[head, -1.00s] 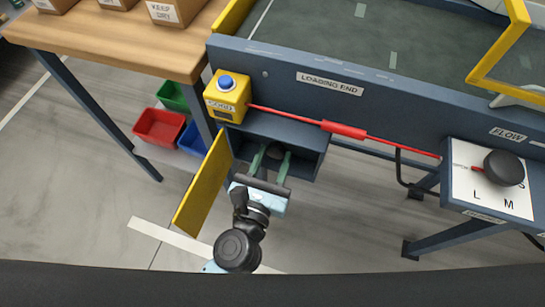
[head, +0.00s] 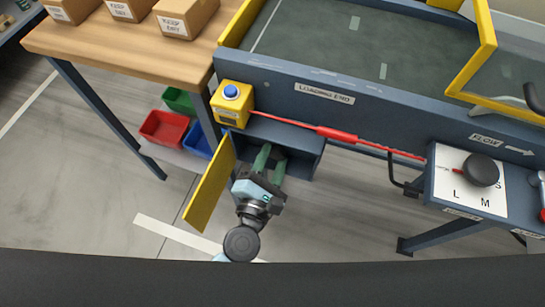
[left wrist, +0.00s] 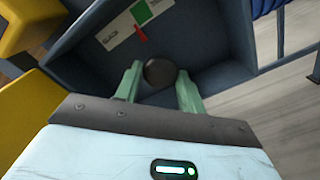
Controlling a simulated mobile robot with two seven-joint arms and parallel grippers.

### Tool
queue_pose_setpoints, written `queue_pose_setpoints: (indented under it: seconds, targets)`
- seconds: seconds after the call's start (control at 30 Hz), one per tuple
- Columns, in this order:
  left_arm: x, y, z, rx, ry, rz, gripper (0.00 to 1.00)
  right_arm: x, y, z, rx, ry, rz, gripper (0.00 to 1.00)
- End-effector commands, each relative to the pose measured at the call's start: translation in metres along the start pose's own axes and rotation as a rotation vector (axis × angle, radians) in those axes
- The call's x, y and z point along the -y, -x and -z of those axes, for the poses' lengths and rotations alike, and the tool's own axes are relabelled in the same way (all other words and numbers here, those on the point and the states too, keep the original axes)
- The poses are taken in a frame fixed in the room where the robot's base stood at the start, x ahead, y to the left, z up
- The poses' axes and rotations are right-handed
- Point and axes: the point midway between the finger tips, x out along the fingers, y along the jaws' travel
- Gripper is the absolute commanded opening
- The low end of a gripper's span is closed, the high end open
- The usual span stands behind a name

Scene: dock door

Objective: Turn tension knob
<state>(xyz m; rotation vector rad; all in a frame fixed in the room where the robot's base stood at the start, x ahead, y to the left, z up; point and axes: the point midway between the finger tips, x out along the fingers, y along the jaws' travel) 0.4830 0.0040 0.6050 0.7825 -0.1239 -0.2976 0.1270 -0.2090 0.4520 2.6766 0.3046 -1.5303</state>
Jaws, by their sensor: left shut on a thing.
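The tension knob (left wrist: 160,72) is a dark round knob inside an open blue-grey box under the conveyor's loading end. My left gripper (head: 270,160) reaches into this box (head: 304,148) with its green fingers. In the left wrist view my left gripper (left wrist: 157,82) has one finger on each side of the knob and is shut on it. A small white label with a green patch and a red pointer (left wrist: 140,33) lies on the box wall behind the knob. In the head view the knob is hidden by the gripper. My right gripper is not in view.
A yellow flap (head: 209,186) stands open just left of my gripper. A yellow box with a blue button (head: 232,104) sits above. A red cord (head: 338,134) runs to a panel with a black S-M-L knob (head: 481,170). Red, green and blue bins stand under the wooden table (head: 130,52).

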Motion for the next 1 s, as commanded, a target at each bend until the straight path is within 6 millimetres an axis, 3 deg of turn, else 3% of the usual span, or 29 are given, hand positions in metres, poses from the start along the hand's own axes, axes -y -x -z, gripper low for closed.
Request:
queue_pose_setpoints:
  seconds: [0.5,1.0]
  targets:
    - [-0.002,0.000,-0.001,0.000,-0.412,0.001,0.16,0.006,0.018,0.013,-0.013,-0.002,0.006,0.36]
    - [-0.001,0.000,0.000,-0.001,-0.546,0.000,0.16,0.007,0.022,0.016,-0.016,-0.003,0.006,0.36]
